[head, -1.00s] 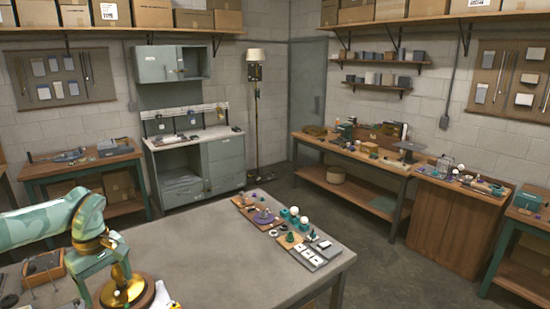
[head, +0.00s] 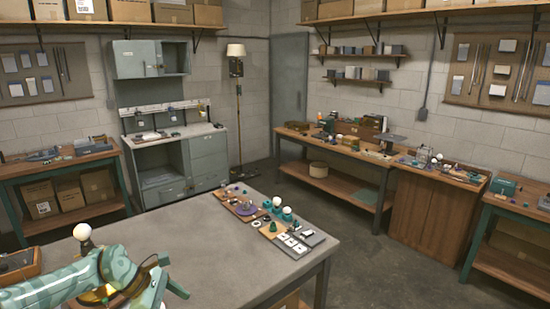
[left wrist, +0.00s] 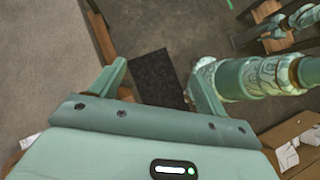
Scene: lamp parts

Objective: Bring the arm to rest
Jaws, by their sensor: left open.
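My left arm (head: 62,287) comes in from the lower left in the head view, low in front of the grey table (head: 165,260). Beyond the fingers are the floor and a dark mat-like patch (left wrist: 158,75). A patterned green link of mine crosses the right of that view. My right gripper cannot be made out in either view.
A white bulb (head: 82,231) stands behind my left arm. Several lamp parts, including white bulbs (head: 286,211) and a purple piece (head: 246,209), lie at the table's far right corner. The table's middle is clear. A brown box (left wrist: 292,145) shows at the wrist view's lower right.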

